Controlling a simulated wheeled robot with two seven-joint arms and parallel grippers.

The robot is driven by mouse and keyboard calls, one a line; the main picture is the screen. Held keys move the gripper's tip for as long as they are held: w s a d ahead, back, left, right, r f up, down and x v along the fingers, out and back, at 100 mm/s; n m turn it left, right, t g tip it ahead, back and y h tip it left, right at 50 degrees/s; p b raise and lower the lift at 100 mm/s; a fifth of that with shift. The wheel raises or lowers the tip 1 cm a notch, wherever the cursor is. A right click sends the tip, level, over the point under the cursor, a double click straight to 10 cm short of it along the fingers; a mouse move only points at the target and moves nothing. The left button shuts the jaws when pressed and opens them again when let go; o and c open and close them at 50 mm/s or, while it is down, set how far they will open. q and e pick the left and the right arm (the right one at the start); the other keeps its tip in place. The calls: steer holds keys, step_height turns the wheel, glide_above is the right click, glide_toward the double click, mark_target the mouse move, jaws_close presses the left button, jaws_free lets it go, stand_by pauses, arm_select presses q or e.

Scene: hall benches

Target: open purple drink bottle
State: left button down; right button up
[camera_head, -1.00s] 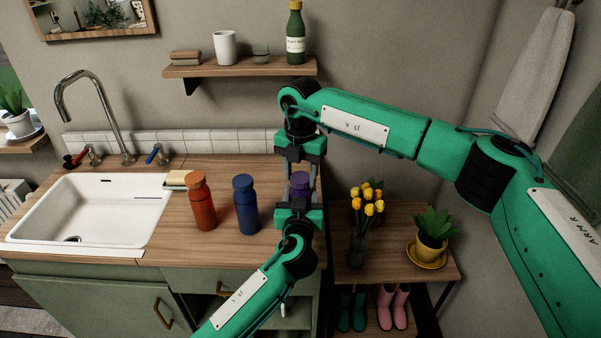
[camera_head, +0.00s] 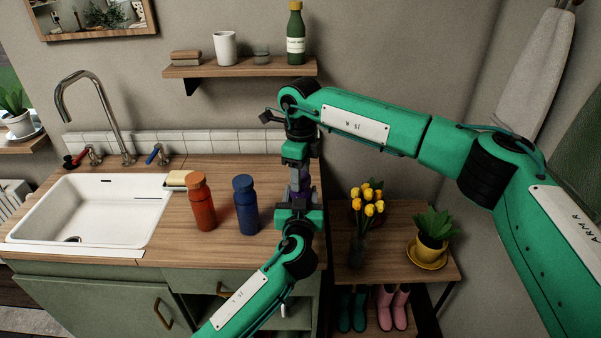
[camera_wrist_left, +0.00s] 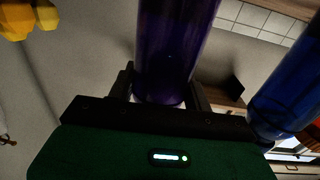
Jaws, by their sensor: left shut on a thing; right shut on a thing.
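The purple drink bottle (camera_head: 300,198) is at the right end of the wooden counter, mostly hidden between my two grippers. In the left wrist view the bottle (camera_wrist_left: 172,45) shows as a dark purple body between the fingers. My left gripper (camera_head: 300,208) comes from the front and is shut on the bottle's body; its fingers (camera_wrist_left: 162,92) show on both sides of it. My right gripper (camera_head: 299,178) points down from above and is shut on the top of the bottle. The cap is hidden by its fingers, so I cannot tell whether it is loose.
A blue bottle (camera_head: 246,206) and an orange bottle (camera_head: 202,203) stand left of the grippers. A white sink (camera_head: 95,205) is farther left. A shelf (camera_head: 240,69) is above. Yellow flowers (camera_head: 369,205) and a potted plant (camera_head: 433,230) stand on the lower table at right.

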steer(key=n, duration=2.2)
steer(key=shift+r, duration=0.1)
steer(key=shift+r, duration=0.2)
steer(key=shift+r, duration=0.85)
steer(key=shift+r, duration=2.05)
arm_select(q)
steer(key=c, duration=0.5)
jaws_free()
